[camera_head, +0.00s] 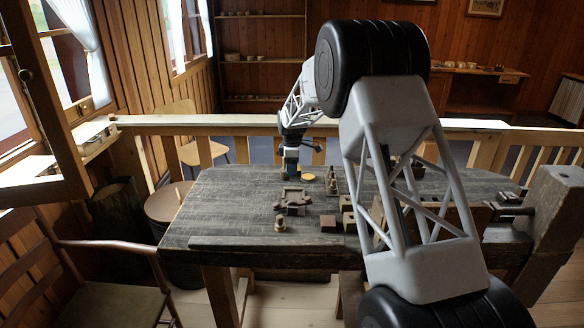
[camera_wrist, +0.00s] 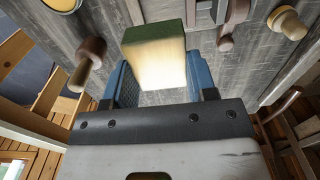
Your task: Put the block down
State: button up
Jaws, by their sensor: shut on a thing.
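The block (camera_wrist: 157,62) is green at one end and pale wood along its side. It sits between the two blue fingers of my gripper (camera_wrist: 165,85) in the wrist view. The fingers are shut on it. In the head view my gripper (camera_head: 290,168) points down over the back left part of the dark wooden table (camera_head: 215,215). The block is too small there to make out clearly. I cannot tell whether its lower end touches the table.
A yellow disc (camera_head: 308,177) lies right of my gripper. A dark wooden frame (camera_head: 293,198) and a small spool (camera_head: 280,224) are nearer the front. A brown-headed peg (camera_wrist: 88,55) and a pale knob (camera_wrist: 288,22) show beside the block. The table's left part is clear.

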send_over(324, 210)
jog(key=shift+w+f, duration=0.1)
jog(key=shift+w, duration=0.05)
dwell(0.5)
jog(key=shift+f, duration=0.1)
jog(key=shift+f, duration=3.05)
jog(key=shift+f, duration=1.9)
jog(key=shift+f, duration=0.15)
